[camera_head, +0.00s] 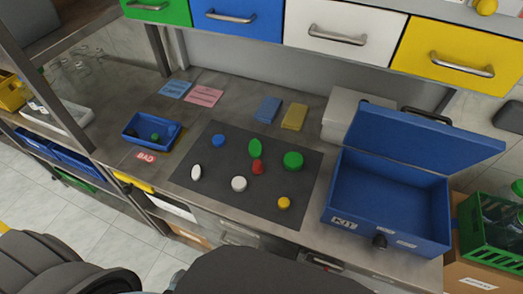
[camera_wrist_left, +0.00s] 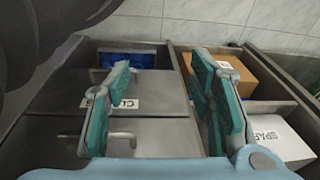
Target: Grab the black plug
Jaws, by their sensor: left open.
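The blue tray (camera_head: 137,144) at the left of the bench holds a small dark, seemingly black piece (camera_head: 133,133) and a dark green piece (camera_head: 155,137). The dark piece is too small to make out clearly. My left gripper (camera_wrist_left: 165,88) shows only in the left wrist view. Its teal fingers are spread apart with nothing between them, above cabinet fronts and shelves, and the tray is not recognisable there. My right gripper is in neither view.
A dark mat (camera_head: 220,198) holds several coloured caps. Drawers (camera_head: 238,15) hang above the back. A BAD label (camera_head: 146,156) lies before the tray.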

